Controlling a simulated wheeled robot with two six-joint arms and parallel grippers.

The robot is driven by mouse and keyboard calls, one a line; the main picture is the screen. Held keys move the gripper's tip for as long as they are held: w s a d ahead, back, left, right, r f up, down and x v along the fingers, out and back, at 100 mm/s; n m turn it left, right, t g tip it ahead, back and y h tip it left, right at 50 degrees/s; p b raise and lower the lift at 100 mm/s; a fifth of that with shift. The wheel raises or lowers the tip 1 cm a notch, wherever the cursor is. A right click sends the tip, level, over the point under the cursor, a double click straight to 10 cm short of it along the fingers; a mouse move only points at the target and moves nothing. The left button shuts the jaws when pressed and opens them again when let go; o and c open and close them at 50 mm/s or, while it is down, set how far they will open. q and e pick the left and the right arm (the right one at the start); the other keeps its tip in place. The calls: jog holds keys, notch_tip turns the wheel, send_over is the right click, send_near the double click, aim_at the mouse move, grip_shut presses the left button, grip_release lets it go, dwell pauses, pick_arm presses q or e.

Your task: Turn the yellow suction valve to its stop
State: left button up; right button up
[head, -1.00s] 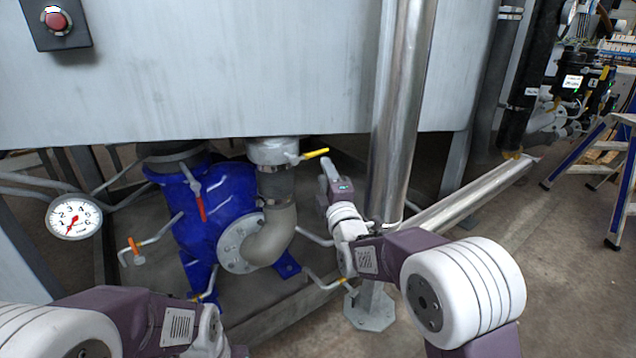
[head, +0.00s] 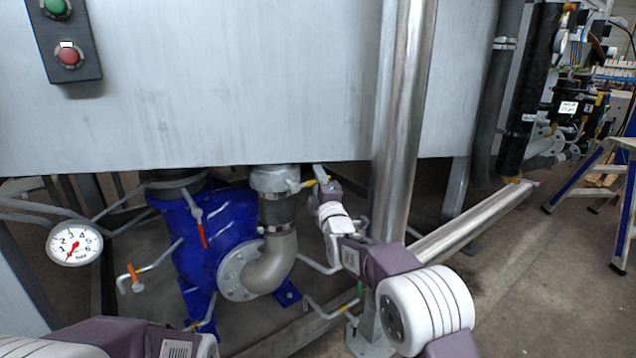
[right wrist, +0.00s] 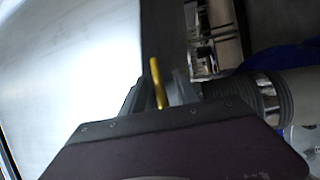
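The yellow suction valve handle (head: 309,183) sticks out to the right from the grey collar (head: 275,179) above the pump's inlet elbow, just under the tank. My right gripper (head: 322,174) is at the handle's outer end and hides part of it. In the right wrist view the yellow handle (right wrist: 158,84) stands between the two fingers of my right gripper (right wrist: 157,92), with some space beside it, so the gripper looks open. Whether a finger touches the handle cannot be told. My left gripper is out of view; only part of my left arm shows at the bottom left.
A shiny vertical pipe (head: 403,120) stands just right of my right gripper. The tank (head: 220,90) hangs right above. The blue pump (head: 215,235) with a red lever (head: 202,232) and an orange-handled tap (head: 134,274) is to the left. A pressure gauge (head: 75,244) is further left.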

grip_shut()
dwell(1.4)
